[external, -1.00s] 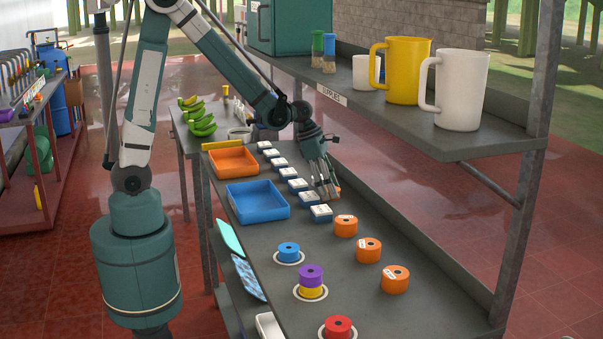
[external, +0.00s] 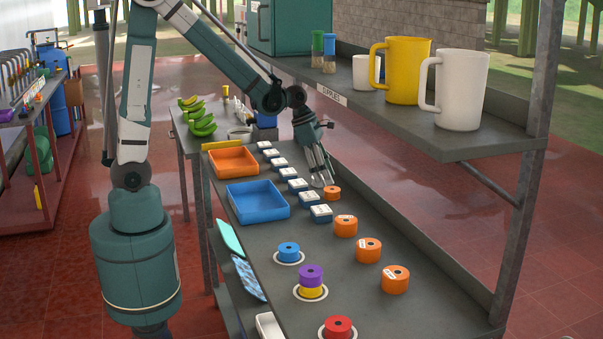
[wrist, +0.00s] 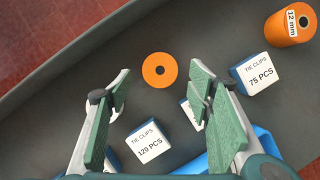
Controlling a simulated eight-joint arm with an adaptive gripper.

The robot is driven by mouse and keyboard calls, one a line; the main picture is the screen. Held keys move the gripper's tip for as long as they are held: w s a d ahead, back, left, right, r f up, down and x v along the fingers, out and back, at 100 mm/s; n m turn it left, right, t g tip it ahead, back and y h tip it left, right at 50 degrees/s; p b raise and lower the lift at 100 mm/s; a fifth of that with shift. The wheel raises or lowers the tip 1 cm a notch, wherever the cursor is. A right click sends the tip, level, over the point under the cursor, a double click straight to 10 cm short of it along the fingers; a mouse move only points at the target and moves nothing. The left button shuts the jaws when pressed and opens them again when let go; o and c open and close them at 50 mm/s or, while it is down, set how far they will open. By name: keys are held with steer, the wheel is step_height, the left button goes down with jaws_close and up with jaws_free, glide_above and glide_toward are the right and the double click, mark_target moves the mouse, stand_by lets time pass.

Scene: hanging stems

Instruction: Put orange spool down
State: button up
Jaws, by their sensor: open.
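An orange spool (external: 332,192) stands on the grey table beside the row of small boxes, at the far end of the line of orange spools. In the wrist view the same orange spool (wrist: 159,70) lies flat, its round top and dark hole showing, beyond my fingertips. My gripper (external: 322,183) is open and empty, just left of the spool and apart from it. In the wrist view my gripper (wrist: 160,95) shows its two green-padded fingers spread wide with nothing between them.
Several tie clip boxes (external: 321,213) stand in a row near my gripper. Blue (external: 256,199) and orange (external: 233,160) trays lie left. A shelf with mugs (external: 408,70) overhangs on the right.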

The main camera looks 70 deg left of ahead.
steer(key=shift+v, duration=1.25)
steer(key=s+r+m+t, duration=0.1)
steer(key=s+r+m, duration=0.3)
steer(key=s+m, duration=0.4)
steer(key=s+a+r+m+t+y, duration=0.1)
steer(key=s+r+m, duration=0.3)
steer(key=s+m, duration=0.5)
steer(key=s+r+m+t+y, duration=0.1)
steer(key=s+r+m, duration=0.3)
steer(key=s+m, duration=0.5)
steer(key=shift+a+m+t, duration=0.25)
steer(key=shift+m+t, duration=0.05)
steer(key=shift+m, duration=1.3)
